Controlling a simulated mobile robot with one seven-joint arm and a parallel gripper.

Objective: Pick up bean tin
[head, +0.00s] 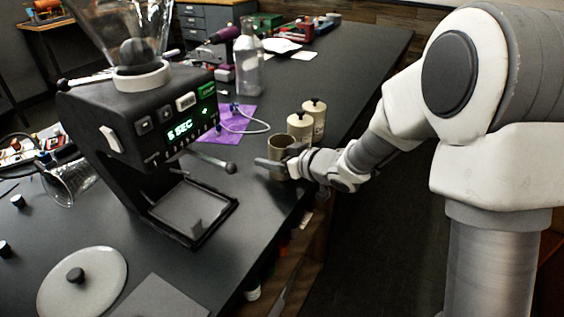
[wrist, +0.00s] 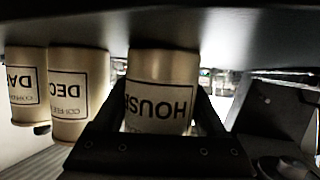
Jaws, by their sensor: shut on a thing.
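The bean tin (head: 276,174) is a beige cylinder near the right edge of the dark counter. Its top looks open in the head view, with no lid knob showing. In the wrist view, which is upside down, the tin (wrist: 160,92) has a label reading HOUSE. My gripper (head: 282,163) is shut on this tin, with a finger along each side of its body. In the wrist view, my gripper (wrist: 165,120) has the tin between its dark fingers. The tin looks upright, and its base is at or very near the counter; I cannot tell if it is lifted.
Two lidded beige tins stand just behind: a near one (head: 300,126) and a far one (head: 317,117). The counter's right edge is close.

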